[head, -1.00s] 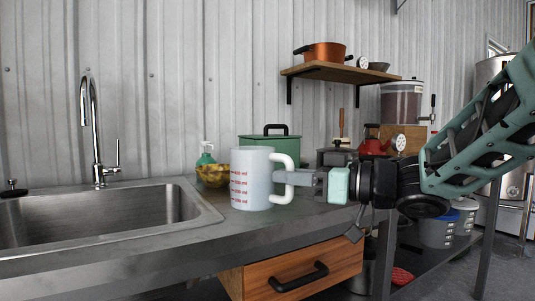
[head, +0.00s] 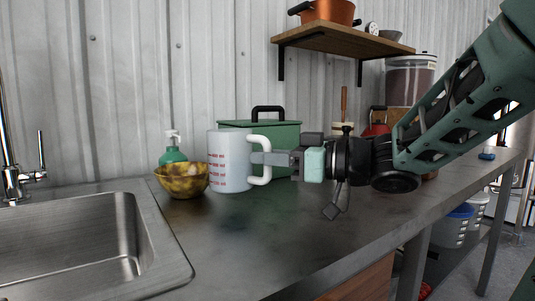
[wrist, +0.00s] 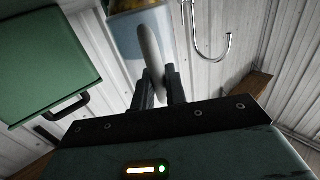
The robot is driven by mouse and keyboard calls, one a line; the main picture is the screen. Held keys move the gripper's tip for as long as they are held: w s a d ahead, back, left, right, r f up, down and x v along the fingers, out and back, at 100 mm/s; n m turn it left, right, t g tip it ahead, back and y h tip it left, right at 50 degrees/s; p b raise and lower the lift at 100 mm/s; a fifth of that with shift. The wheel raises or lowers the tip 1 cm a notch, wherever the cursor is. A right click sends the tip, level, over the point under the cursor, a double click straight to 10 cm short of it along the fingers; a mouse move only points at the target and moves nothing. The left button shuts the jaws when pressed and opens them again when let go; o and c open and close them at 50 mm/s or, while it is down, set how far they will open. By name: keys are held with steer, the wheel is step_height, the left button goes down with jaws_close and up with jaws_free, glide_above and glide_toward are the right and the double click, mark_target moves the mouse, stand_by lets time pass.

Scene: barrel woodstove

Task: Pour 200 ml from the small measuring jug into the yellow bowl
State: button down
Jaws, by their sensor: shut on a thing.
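The small measuring jug (head: 228,165) is whitish and translucent with red level marks. My gripper (head: 262,159) is shut on the jug's white handle, at the jug's right side; the jug is upright. In the wrist view, my gripper (wrist: 160,88) has its fingers on either side of the handle (wrist: 151,52). The yellow bowl (head: 180,182) stands on the counter just left of the jug, mottled yellow and brown; the inside of the bowl is mostly hidden. I cannot tell from the head view whether the jug touches the counter.
A green soap bottle (head: 173,149) stands behind the bowl. A green box with a black handle (head: 270,133) is behind the jug. The sink (head: 85,240) lies at left with its faucet (head: 20,175). The counter's front (head: 260,240) is clear.

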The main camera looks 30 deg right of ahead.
steer(key=shift+w+r+p, duration=0.1)
steer(key=shift+w+p, duration=0.05)
steer(key=shift+p, duration=0.35)
steer(key=g+p, duration=0.1)
steer(key=p, duration=0.2)
steer(key=shift+w+a+g+h, duration=0.3)
steer(key=shift+w+g+h, duration=0.1)
steer(key=p, duration=0.4)
steer(key=w+r+g+h+p, duration=0.1)
steer(key=p, duration=0.3)
steer(key=shift+w+a+r+m+g, duration=0.2)
steer(key=shift+a+r+m+g, duration=0.1)
steer(key=shift+a, duration=0.05)
steer(key=shift+f, duration=0.2)
